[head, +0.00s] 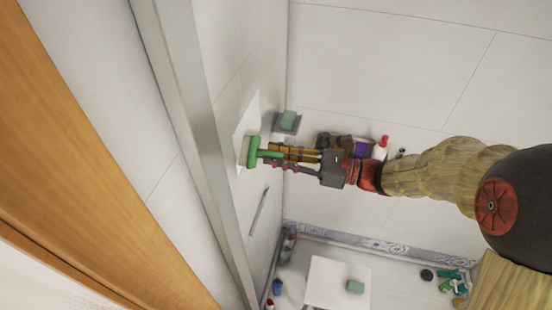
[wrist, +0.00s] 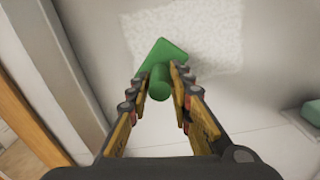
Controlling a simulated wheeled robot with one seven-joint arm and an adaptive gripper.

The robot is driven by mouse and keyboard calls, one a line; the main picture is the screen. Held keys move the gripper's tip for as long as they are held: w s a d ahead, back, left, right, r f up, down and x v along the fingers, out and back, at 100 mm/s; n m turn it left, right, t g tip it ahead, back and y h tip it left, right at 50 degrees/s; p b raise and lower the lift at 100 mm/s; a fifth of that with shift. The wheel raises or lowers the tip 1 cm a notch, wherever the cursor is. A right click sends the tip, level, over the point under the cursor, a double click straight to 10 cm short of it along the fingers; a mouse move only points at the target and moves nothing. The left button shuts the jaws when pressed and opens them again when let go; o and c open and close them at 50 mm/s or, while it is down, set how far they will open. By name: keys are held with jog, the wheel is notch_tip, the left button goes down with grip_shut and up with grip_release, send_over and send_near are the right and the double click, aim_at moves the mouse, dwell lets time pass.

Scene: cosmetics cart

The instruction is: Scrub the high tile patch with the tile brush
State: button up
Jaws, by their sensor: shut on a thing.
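The tile brush (head: 252,152) is green with a paler bristle side and is held at the end of my gripper (head: 270,155). In the head view its head is at the white tile patch (head: 240,120) on the left wall; I cannot tell for sure whether the bristles touch. In the wrist view my gripper (wrist: 160,82) is shut around the green brush handle (wrist: 160,84). The brush head (wrist: 163,52) overlaps the lower left part of the speckled white patch (wrist: 205,30). The bristles are hidden in the wrist view.
A green block on a small shelf (head: 288,123) is on the wall beyond my gripper. Several bottles (head: 380,148) stand behind my wrist. A metal bar (head: 259,212) is on the left wall below. A white stool (head: 325,280) and loose items are on the floor.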

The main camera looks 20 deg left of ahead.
jog(key=w+a+p, duration=0.1)
jog(key=w+p, duration=0.1)
jog(key=w, duration=1.1)
jog(key=shift+w+a, duration=0.3)
jog(key=shift+w, duration=0.05)
dwell(0.8)
jog(key=shift+s+d+r+p, duration=0.2)
jog(key=shift+s+r+p, duration=0.15)
jog(key=shift+s, duration=1.4)
jog(key=shift+s+d+r+p, duration=0.2)
jog(key=shift+s+r+p, duration=0.2)
jog(key=shift+s, duration=1.4)
jog(key=shift+s+d+r+p, duration=0.2)
jog(key=shift+s+r+p, duration=0.15)
jog(key=shift+s, duration=1.4)
jog(key=shift+s+d+r+p, duration=0.1)
jog(key=shift+s+r+p, duration=0.3)
jog(key=shift+s, duration=0.7)
jog(key=shift+s+d+r+p, duration=0.1)
jog(key=shift+s+r+p, duration=0.3)
jog(key=shift+s, duration=0.75)
jog(key=shift+s+d+r+p, duration=0.1)
jog(key=shift+s+r+p, duration=0.25)
jog(key=shift+s, duration=0.75)
jog(key=w+a, duration=0.1)
jog(key=w, duration=0.9)
jog(key=shift+w+f, duration=0.15)
jog(key=shift+w, duration=0.15)
